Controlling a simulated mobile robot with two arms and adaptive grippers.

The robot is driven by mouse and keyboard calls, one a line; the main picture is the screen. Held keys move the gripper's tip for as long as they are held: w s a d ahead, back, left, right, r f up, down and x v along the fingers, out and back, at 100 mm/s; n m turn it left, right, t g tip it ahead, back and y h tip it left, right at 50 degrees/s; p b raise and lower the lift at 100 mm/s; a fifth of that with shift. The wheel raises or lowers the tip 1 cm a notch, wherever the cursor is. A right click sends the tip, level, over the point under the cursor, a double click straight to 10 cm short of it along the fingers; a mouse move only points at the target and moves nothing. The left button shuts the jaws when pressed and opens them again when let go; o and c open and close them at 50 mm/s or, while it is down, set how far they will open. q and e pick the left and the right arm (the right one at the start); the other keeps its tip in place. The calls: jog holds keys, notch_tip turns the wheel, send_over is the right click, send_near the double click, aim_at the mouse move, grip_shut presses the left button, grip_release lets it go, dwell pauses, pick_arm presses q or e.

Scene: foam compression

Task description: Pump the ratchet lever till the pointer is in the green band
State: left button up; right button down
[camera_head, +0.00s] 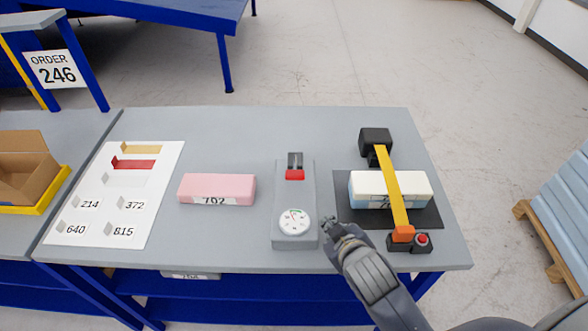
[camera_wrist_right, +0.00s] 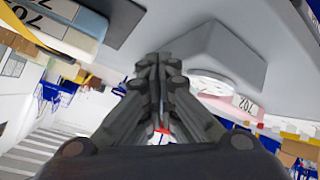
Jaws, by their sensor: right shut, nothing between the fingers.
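The grey gauge unit (camera_head: 280,190) stands mid-table, with a lever with a red grip (camera_head: 295,174) at its far end. Its round white dial (camera_head: 294,222) is at the near end; a dark pointer and some green and red marks show, but the pointer's exact place against the green is too small to tell. My right gripper (camera_head: 331,228) is shut and empty, just right of the dial end, apart from the lever. In the wrist view its closed fingers (camera_wrist_right: 158,62) point at the grey unit (camera_wrist_right: 225,50). My left gripper is not in view.
Right of the unit, a white and blue foam block (camera_head: 362,189) lies on a black mat (camera_head: 345,220) under a yellow strap (camera_head: 391,185), with a red button (camera_head: 422,239) nearby. A pink block (camera_head: 217,186) and a white sheet (camera_head: 110,190) lie left.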

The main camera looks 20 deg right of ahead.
jog(key=w+a+r+n+t+y, duration=0.2)
jog(key=w+a+r+n+t, duration=0.15)
jog(key=r, duration=0.35)
jog(key=w+a+r+n+t+y, duration=0.1)
jog(key=w+a+r+n+t, duration=0.15)
jog(key=w+r, duration=0.3)
jog(key=w+a+r+n+t+y, duration=0.2)
jog(key=w+r+n+t, duration=0.15)
jog(key=r, duration=0.45)
jog(key=s+a+r+n+g+y, duration=0.2)
jog(key=a+r+n+g+y, duration=0.2)
jog(key=a+n+g+y, duration=0.55)
jog(key=s+a+r+n+g+y, duration=0.2)
jog(key=a+r+n+y, duration=0.35)
jog(key=n, duration=0.85)
notch_tip(320, 180, down, 12)
jog(key=d+n+g+h, duration=0.2)
jog(key=n+g+h, duration=0.5)
jog(key=n, duration=0.3)
jog(key=w+d+f+h, duration=0.1)
jog(key=d+h, duration=0.3)
jog(key=d, duration=0.5)
jog(key=w+d+f+h, duration=0.1)
jog(key=w+d+h, duration=0.2)
jog(key=d, duration=0.6)
jog(key=h, duration=0.2)
jog(key=shift+w+d+n+h, duration=0.3)
jog(key=shift+d, duration=0.05)
